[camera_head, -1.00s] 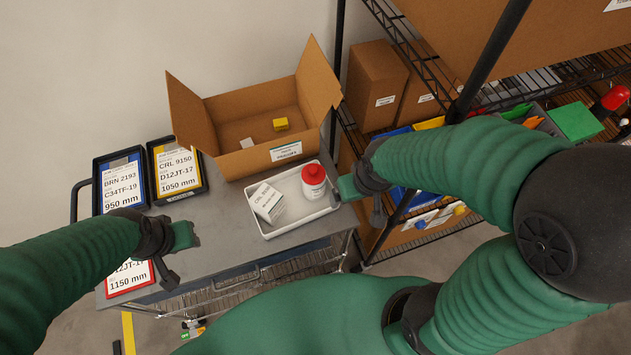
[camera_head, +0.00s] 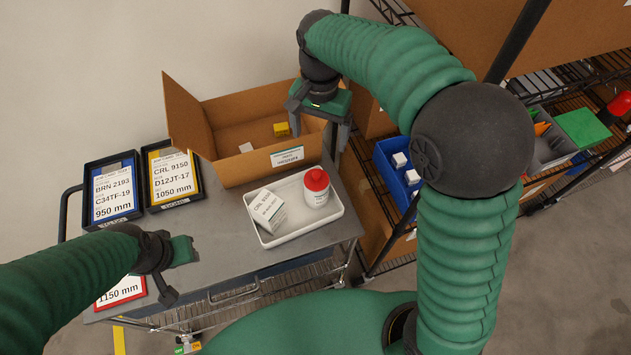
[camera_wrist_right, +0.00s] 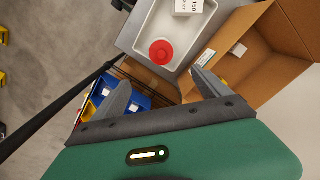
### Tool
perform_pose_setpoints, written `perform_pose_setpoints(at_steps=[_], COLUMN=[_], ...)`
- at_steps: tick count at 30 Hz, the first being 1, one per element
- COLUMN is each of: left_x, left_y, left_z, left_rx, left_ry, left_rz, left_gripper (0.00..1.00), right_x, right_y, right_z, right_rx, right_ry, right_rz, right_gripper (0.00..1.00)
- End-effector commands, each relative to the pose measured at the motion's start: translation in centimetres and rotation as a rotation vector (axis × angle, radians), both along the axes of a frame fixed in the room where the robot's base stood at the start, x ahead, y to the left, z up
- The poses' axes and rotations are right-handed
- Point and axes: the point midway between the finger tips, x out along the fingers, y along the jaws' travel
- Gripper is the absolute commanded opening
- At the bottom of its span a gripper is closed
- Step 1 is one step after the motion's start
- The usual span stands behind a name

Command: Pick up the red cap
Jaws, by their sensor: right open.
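The red cap (camera_head: 316,180) sits on top of a white bottle (camera_head: 316,197) standing at the right end of a white tray (camera_head: 339,213). From above, the red cap (camera_wrist_right: 161,51) also shows in the right wrist view, on the white tray (camera_wrist_right: 146,27). My right gripper (camera_head: 320,138) is open above the box's right side, behind the bottle in the head view. In the wrist view its two fingers (camera_wrist_right: 163,92) are wide apart with nothing between them. My left gripper (camera_head: 176,265) is over the cart's left front; its finger opening is unclear.
A white carton (camera_head: 267,209) lies in the tray beside the bottle. An open cardboard box (camera_head: 236,167) stands behind, holding a yellow block (camera_head: 281,129). Labelled bins (camera_head: 112,188) are at left. A wire shelf with a blue bin (camera_head: 388,167) is at right.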

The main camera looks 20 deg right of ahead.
Motion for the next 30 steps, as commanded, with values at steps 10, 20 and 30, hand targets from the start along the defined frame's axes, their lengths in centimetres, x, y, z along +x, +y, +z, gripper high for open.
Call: perform_pose_setpoints(at_steps=[10,20,30], left_x=[0.0,0.0,0.0], left_y=[0.0,0.0,0.0], left_z=[0.9,1.7,3.2], left_rx=[0.000,0.000,0.000], left_ry=[-0.001,0.000,-0.001], left_rz=[0.000,0.000,0.000], left_gripper=[0.36,0.36,0.36], right_x=[0.0,0.1,0.5], right_y=[-0.1,0.1,0.7], right_z=[-6.6,-11.8,-16.5], right_rx=[0.000,0.000,0.000], right_ry=[0.011,0.006,0.004], right_rz=[-0.017,-0.016,-0.015], right_gripper=[0.87,0.87,0.87])
